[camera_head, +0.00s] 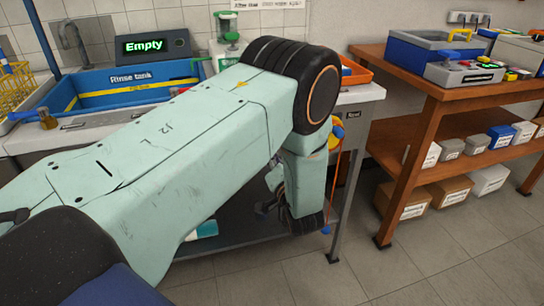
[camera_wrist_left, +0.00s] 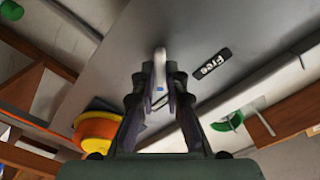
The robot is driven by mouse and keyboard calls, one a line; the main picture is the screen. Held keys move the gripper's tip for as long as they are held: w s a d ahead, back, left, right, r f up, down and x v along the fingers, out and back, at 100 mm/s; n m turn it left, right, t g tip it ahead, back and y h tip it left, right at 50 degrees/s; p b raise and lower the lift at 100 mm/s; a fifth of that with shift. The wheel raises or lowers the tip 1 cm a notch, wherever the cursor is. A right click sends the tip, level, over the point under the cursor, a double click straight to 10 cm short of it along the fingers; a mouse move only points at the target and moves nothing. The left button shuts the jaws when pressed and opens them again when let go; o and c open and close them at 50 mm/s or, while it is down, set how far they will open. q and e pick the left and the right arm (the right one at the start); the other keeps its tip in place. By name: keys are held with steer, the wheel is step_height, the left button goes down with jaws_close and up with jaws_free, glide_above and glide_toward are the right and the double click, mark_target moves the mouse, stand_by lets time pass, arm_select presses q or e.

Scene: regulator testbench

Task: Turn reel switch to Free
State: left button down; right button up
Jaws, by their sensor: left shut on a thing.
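In the left wrist view my left gripper (camera_wrist_left: 158,78) is shut on a pale switch lever (camera_wrist_left: 159,60), which sticks up between its fingers. The lever stands in front of a grey panel (camera_wrist_left: 205,38). An orange and yellow reel (camera_wrist_left: 96,130) is at the lower left of the fingers. In the head view my left arm covers much of the bench and hides the switch. The reel (camera_head: 337,131) shows partly there, behind my arm. My right gripper is not in view.
A blue rinse tank (camera_head: 110,92) and an "Empty" display (camera_head: 152,45) are at the back left. A red cord (camera_head: 333,185) hangs beside my arm. A wooden shelf unit (camera_head: 425,110) with boxes stands at right. The floor between bench and shelf is clear.

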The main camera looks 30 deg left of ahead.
arm_select(q)
steer(key=shift+n, duration=0.3)
steer(key=n+p, duration=0.4)
steer(key=n, duration=1.3)
steer(key=shift+p, duration=0.3)
stand_by(0.5)
steer(key=c, duration=1.4)
jaws_free()
steer(key=shift+v, duration=3.75)
